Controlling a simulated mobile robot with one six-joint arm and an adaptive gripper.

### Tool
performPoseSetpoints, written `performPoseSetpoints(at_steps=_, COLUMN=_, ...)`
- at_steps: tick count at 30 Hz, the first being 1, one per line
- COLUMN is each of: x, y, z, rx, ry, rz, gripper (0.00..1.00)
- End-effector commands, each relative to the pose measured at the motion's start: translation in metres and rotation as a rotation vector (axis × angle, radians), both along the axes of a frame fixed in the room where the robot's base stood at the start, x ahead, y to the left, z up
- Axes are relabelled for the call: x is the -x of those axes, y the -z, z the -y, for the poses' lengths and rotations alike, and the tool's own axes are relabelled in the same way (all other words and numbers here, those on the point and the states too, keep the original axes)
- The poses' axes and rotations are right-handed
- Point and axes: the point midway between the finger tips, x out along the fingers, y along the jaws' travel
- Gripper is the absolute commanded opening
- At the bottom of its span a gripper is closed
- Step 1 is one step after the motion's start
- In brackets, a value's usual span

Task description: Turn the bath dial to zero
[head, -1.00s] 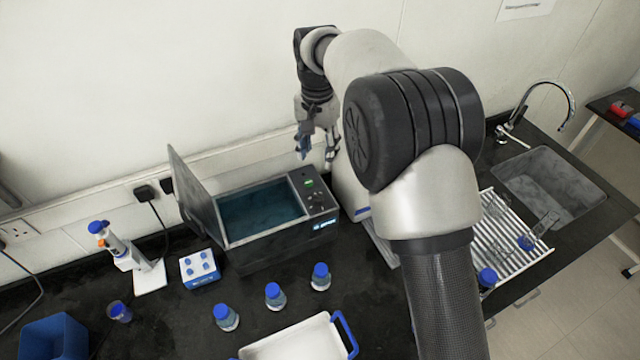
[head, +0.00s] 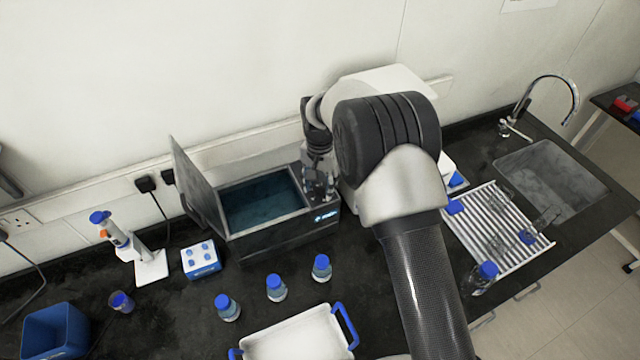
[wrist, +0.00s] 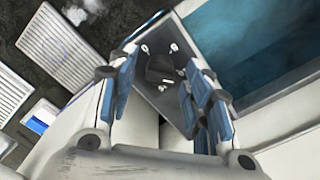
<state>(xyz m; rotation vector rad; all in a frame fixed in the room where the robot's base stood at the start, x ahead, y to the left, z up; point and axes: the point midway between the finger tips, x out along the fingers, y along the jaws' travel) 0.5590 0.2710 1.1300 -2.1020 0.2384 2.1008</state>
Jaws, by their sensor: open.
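The water bath (head: 275,236) stands open on the dark bench against the wall, with its lid (head: 190,178) raised on the left and blue water inside. Its control panel is at the right end, mostly hidden behind my gripper (head: 318,190) in the head view. In the wrist view the grey panel (wrist: 168,108) shows between the blue-padded fingers of my gripper (wrist: 162,70). A dark block-like knob (wrist: 162,67), apparently the dial, sits between the fingertips with small white marks around it. The fingers are open and apart; I cannot tell whether they touch it. Its setting is unreadable.
Several blue-capped bottles (head: 276,288) and a white tray (head: 295,335) stand in front of the bath. A blue-and-white rack (head: 200,260) and a pipette stand (head: 150,268) are at left. A ribbed drying rack (head: 490,225) and a sink (head: 550,178) lie right.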

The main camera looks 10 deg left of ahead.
Motion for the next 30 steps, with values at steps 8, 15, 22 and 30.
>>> performPoseSetpoints(at_steps=8, x=0.0001, y=0.0006, z=0.0, rx=0.0, ry=0.0, rz=0.0, gripper=0.43)
performPoseSetpoints(at_steps=15, x=0.0001, y=0.0004, z=0.0001, rx=0.0, ry=0.0, rz=0.0, gripper=0.27)
performPoseSetpoints(at_steps=22, x=0.0001, y=0.0003, z=0.0, rx=0.0, ry=0.0, rz=0.0, gripper=0.12)
performPoseSetpoints(at_steps=30, x=0.0001, y=0.0003, z=0.0001, rx=0.0, ry=-0.002, rz=0.0, gripper=0.0)
